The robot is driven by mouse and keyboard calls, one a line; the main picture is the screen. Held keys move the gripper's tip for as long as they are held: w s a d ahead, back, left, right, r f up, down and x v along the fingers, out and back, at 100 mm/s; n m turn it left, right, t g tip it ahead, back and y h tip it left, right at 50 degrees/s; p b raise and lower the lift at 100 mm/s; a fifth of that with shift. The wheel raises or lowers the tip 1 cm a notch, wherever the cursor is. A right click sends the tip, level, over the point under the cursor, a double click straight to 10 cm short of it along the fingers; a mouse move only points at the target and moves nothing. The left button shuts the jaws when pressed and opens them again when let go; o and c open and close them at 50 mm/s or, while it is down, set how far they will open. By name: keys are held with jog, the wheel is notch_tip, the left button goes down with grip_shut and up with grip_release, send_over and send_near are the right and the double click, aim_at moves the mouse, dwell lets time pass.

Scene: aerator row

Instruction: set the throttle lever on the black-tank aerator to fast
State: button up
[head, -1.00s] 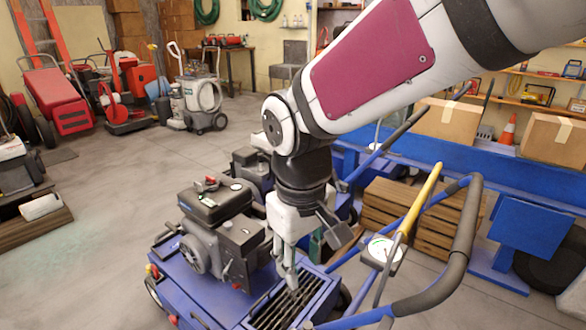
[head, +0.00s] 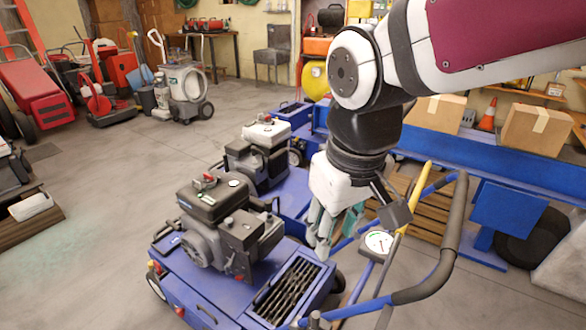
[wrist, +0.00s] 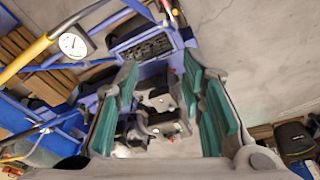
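The black-tank aerator (head: 245,275) stands nearest, with a blue deck, a grey engine, a black fuel tank (head: 212,198) and a slatted opening. Its handlebar (head: 450,245) carries a round gauge (head: 378,243) and a yellow lever (head: 419,186). The gauge also shows at upper left in the wrist view (wrist: 73,44). I cannot make out which part is the throttle lever or its setting. My gripper (head: 322,250) hangs left of the gauge, near the deck's back corner. Its teal-padded fingers are spread and empty in the wrist view (wrist: 160,70).
A second blue aerator with a white tank (head: 266,132) stands just behind. A blue beam (head: 460,152) and wooden crates lie behind the handlebar. Cardboard boxes (head: 536,131) stand at the right. The floor (head: 105,220) at the left is mostly clear.

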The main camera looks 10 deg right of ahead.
aim_at(315, 324)
jog(key=shift+w+f, duration=0.1)
jog(key=c, duration=0.6)
jog(key=w+a+f+n, duration=0.1)
jog(key=w+f, duration=0.1)
jog(key=w+a+f+n+g+h, duration=0.1)
jog(key=w+a+f, duration=0.1)
jog(key=f, duration=0.1)
jog(key=w+a+f+n+g, duration=0.1)
jog(key=w+f, duration=0.1)
jog(key=shift+a+f+n+h, duration=0.2)
jog(key=shift+f+n+h, duration=0.1)
grip_shut()
jog(key=w+a+f+n+g+h, duration=0.1)
jog(key=w+a+f+n, duration=0.15)
jog(key=f, duration=0.35)
jog(key=w+a+f+n+g, duration=0.1)
jog(key=a+f+n, duration=0.15)
jog(key=f, duration=0.35)
jog(key=s+d+f+b, duration=0.1)
jog(key=d+f, duration=0.1)
jog(key=f, duration=0.3)
jog(key=s+d+f+b, duration=0.1)
jog(key=s+d+f, duration=0.1)
jog(key=f, duration=0.3)
jog(key=shift+s+d+m, duration=0.3)
jog(key=shift+d+m, duration=0.1)
jog(key=shift+d, duration=0.3)
